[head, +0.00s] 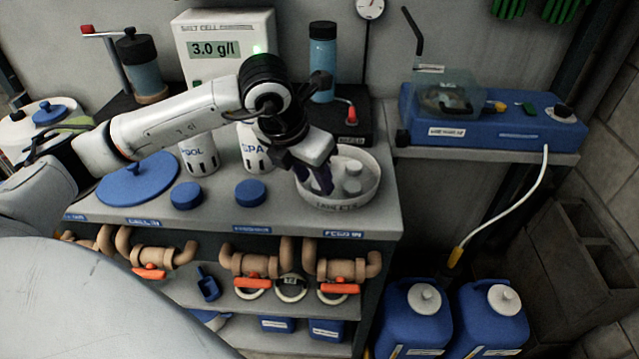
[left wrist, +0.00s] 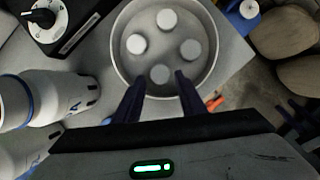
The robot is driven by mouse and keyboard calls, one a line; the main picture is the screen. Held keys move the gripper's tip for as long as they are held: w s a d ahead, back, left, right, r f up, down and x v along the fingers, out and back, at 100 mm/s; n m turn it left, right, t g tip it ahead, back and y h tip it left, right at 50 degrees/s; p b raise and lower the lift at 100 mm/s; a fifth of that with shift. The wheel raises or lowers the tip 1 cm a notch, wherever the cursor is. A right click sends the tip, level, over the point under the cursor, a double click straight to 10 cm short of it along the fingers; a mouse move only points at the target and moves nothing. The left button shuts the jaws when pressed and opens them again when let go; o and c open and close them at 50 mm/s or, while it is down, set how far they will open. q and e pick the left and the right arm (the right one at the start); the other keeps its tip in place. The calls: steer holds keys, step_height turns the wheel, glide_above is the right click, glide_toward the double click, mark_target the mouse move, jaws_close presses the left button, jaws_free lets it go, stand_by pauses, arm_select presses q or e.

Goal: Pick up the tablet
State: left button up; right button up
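Several round white tablets lie apart in a pale round bowl (head: 366,193) at the right front of the bench top. In the head view, two tablets (head: 352,186) show; the others are hidden by my gripper. The left wrist view shows the bowl (left wrist: 118,62) with the tablets spread inside. My left gripper (head: 312,186) points down over the bowl's left side. Its dark fingers (left wrist: 160,82) are apart, with nothing held. The nearest tablet (left wrist: 160,74) appears between and just beyond the fingertips. My right gripper is not in view.
White containers (head: 199,155) and blue lids (head: 187,194) stand left of the bowl. Pipes with orange-handled valves (head: 250,264) run below the bench edge.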

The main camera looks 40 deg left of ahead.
arm_select(q)
steer(key=shift+x, duration=0.75)
steer(key=c, duration=0.8)
steer(key=shift+r, duration=0.15)
